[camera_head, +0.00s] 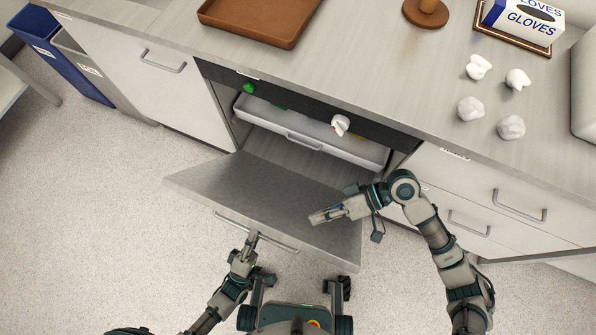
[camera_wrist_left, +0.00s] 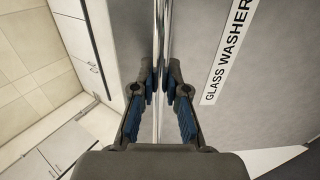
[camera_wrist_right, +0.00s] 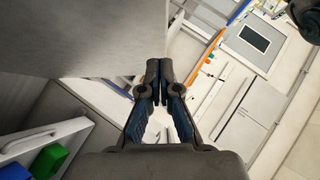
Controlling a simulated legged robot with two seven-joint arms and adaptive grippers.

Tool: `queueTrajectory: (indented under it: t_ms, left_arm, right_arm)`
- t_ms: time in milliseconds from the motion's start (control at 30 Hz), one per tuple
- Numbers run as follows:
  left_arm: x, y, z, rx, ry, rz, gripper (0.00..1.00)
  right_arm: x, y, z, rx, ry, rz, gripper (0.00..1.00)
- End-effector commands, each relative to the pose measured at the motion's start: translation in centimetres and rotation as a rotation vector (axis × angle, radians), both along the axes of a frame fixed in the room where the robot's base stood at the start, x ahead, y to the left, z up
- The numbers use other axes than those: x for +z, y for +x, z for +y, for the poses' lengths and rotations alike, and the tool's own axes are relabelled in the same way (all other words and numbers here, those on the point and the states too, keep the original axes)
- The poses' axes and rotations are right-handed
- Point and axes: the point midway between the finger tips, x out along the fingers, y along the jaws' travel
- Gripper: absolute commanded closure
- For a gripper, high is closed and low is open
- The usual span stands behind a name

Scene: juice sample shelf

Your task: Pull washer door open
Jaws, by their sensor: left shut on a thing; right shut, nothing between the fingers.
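The washer door (camera_head: 262,203) is swung down and out from the counter front, its inner face showing in the head view. Its bar handle (camera_head: 270,237) runs along the outer edge. My left gripper (camera_head: 252,238) is shut on the handle. In the left wrist view the fingers (camera_wrist_left: 160,85) close around the handle bar, beside the label "GLASS WASHER" (camera_wrist_left: 225,55) on the door. My right gripper (camera_head: 318,217) is shut and empty, above the door's right part. In the right wrist view its fingertips (camera_wrist_right: 158,68) are together.
The open washer shows a white rack drawer (camera_head: 310,136), with a green item (camera_head: 249,88) and a white item (camera_head: 340,124) near it. A brown tray (camera_head: 260,18), glove box (camera_head: 525,18) and crumpled gloves (camera_head: 511,127) are on the counter.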

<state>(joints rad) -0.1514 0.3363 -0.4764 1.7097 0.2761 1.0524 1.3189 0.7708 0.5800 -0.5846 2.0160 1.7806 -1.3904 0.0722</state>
Motion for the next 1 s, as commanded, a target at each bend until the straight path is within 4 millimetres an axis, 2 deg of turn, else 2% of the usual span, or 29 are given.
queueTrajectory:
  t_ms: [200, 400, 867, 1000]
  left_arm:
    - [-0.4, 0.0, -0.2, -0.004, 0.004, 0.011, 1.0]
    - [-0.3, 0.0, -0.2, -0.004, 0.004, 0.011, 1.0]
    - [-0.3, 0.0, -0.2, -0.004, 0.005, 0.011, 1.0]
    - [-0.3, 0.0, -0.2, -0.004, 0.005, 0.01, 1.0]
  right_arm:
    - [-1.7, -1.4, 3.5, 0.002, 0.003, 0.001, 1.0]
    - [-2.7, -2.1, 5.5, 0.0, 0.002, 0.001, 1.0]
    - [-3.0, -2.4, 5.9, -0.001, 0.002, -0.001, 1.0]
    - [-3.9, -3.6, 6.3, 0.002, 0.0, 0.002, 1.0]
